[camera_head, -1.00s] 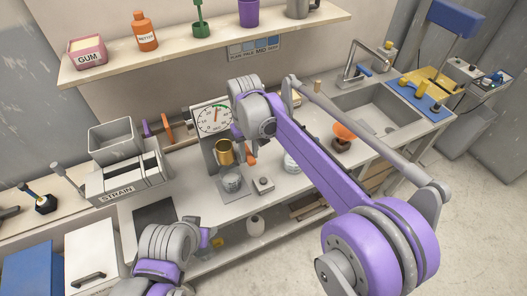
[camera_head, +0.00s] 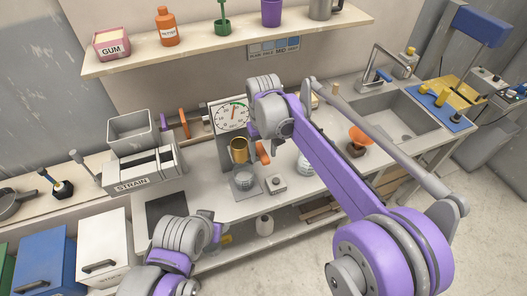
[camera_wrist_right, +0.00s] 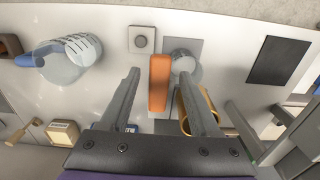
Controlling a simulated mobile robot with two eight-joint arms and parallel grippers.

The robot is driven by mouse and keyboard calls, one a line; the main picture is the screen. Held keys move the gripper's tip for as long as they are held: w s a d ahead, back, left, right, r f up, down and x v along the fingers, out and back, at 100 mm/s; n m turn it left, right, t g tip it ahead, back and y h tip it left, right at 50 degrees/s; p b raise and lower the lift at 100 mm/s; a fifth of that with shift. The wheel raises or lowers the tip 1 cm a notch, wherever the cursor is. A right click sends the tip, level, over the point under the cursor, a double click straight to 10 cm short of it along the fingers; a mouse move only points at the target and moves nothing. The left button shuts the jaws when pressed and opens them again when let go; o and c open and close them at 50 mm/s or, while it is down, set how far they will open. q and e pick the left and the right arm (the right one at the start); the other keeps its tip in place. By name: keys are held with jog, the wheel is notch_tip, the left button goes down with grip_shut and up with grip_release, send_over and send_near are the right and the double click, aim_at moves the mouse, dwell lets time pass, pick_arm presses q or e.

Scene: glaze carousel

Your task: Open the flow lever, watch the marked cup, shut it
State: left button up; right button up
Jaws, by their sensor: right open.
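The orange flow lever (camera_head: 263,153) stands beside a brass vessel (camera_head: 238,150) under a round dial (camera_head: 232,117). A grey, see-through-looking cup (camera_head: 243,181) sits below the vessel on a small plate; its mark and fill level are too small to read. In the right wrist view the lever (camera_wrist_right: 159,82) lies between the two fingers of my right gripper (camera_wrist_right: 160,76), with a gap on each side. That gripper is open. The cup (camera_wrist_right: 184,66) shows just right of the lever. In the head view my right wrist hides the fingers. My left arm shows at the bottom; its fingers are hidden.
A small button box (camera_head: 276,184) sits right of the cup. An orange funnel (camera_head: 359,138) and the sink (camera_head: 394,123) are further right. The STRAIN rack (camera_head: 143,170) stands left, with a dark pad (camera_head: 167,215) in front. A shelf (camera_head: 235,42) runs above.

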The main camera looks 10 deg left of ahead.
notch_tip(320, 180, up, 11)
jog(key=shift+p, duration=0.4)
jog(key=shift+f, duration=0.1)
jog(key=s+d+f+m+t, duration=0.15)
jog(key=s+d, duration=0.25)
jog(key=d, duration=0.4)
jog(key=s+d+f+m+t, duration=0.15)
jog(key=s+d, duration=0.25)
jog(key=d, duration=0.5)
jog(key=s+d+f+m+t, duration=0.2)
jog(key=s+d+f+m, duration=0.1)
jog(key=s+d+f, duration=0.7)
jog(key=s, duration=0.4)
jog(key=shift+f+t, duration=0.25)
jog(key=shift+t, duration=0.15)
